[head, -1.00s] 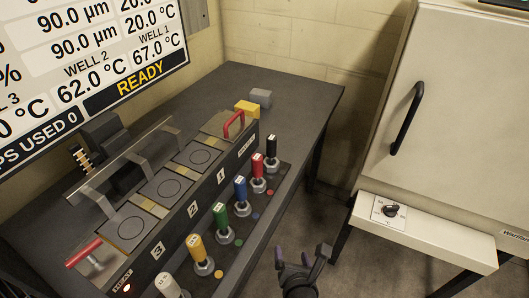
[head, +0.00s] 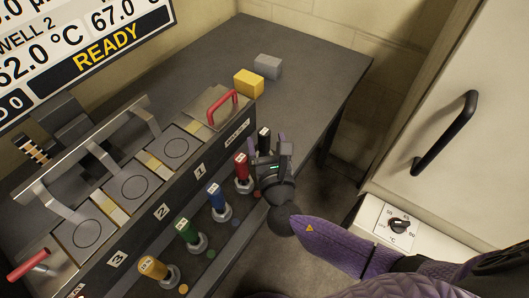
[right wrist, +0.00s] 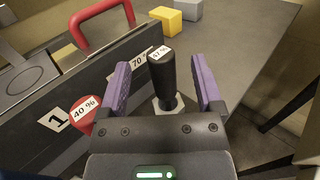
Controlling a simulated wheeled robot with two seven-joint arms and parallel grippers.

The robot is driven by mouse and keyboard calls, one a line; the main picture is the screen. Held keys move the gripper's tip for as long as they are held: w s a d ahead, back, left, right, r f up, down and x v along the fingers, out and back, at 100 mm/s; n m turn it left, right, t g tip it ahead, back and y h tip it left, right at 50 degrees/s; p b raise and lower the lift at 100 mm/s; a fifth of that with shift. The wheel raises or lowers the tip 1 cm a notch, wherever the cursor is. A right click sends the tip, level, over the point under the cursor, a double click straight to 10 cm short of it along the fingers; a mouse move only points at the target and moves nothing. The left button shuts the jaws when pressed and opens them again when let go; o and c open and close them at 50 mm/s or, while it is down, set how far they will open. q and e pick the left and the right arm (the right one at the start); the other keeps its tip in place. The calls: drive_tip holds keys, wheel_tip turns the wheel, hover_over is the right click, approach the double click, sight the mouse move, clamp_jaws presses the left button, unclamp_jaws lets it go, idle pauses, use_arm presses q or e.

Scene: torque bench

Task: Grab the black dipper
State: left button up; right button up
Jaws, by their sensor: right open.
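The black dipper (right wrist: 164,80) stands upright in its holder at the far end of the dipper row, with a white label on its top. In the head view its top (head: 264,136) shows just beyond my right gripper (head: 268,153), which hides its lower part. In the right wrist view my right gripper (right wrist: 160,82) is open, with one purple finger on each side of the black handle. Gaps show between the fingers and the handle. My left gripper is not in view.
The red dipper (head: 241,168) stands close beside, then blue (head: 215,195), green (head: 188,231) and yellow (head: 153,268) ones. The bench block with numbered wells (head: 162,212) runs alongside. Yellow (head: 248,83) and grey (head: 268,66) blocks lie behind. A white cabinet (head: 440,90) stands at right.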

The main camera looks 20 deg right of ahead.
sight(263, 128)
drive_tip(key=w, duration=0.1)
drive_tip(key=w+b, duration=0.1)
drive_tip(key=w, duration=0.3)
drive_tip(key=shift+d+f+b, duration=0.3)
drive_tip(key=shift+d+f, duration=0.05)
drive_tip(key=shift+f, duration=0.05)
drive_tip(key=shift+w+r, duration=0.1)
drive_tip(key=shift+w, duration=0.1)
clamp_jaws()
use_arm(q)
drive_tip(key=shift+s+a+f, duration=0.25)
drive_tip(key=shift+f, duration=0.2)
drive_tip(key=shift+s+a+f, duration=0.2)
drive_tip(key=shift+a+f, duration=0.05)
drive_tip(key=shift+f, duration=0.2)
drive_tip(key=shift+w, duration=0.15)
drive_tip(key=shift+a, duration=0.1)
